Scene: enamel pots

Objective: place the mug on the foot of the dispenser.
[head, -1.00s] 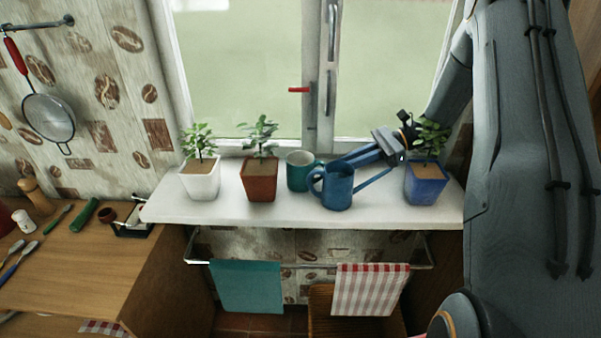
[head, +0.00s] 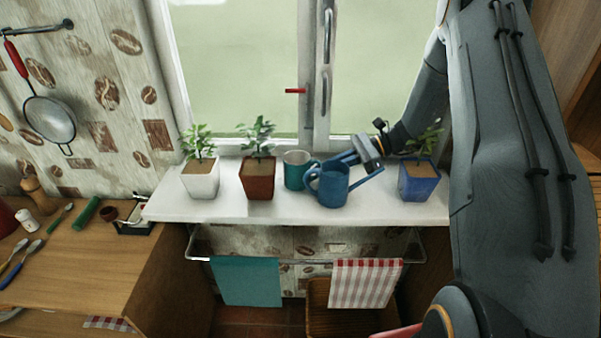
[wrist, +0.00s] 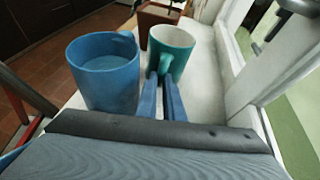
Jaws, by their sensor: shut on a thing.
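The mug (head: 295,172) is teal green with a pale inside and stands upright on the white windowsill, partly behind the blue watering can. In the wrist view the mug (wrist: 178,48) is just beyond my fingertips, with its handle toward me. My gripper (wrist: 163,77) is shut on the mug's handle, its two fingers close together. In the head view my gripper (head: 342,160) reaches in from the right behind the watering can, which hides the fingertips. I cannot make out a dispenser in these views.
The blue watering can (head: 331,188) stands right beside my fingers, its spout pointing right. Potted plants in brown (head: 261,182), white (head: 201,182) and blue (head: 418,186) pots share the windowsill (head: 230,209). The window is close behind. A wooden counter (head: 70,262) lies lower left.

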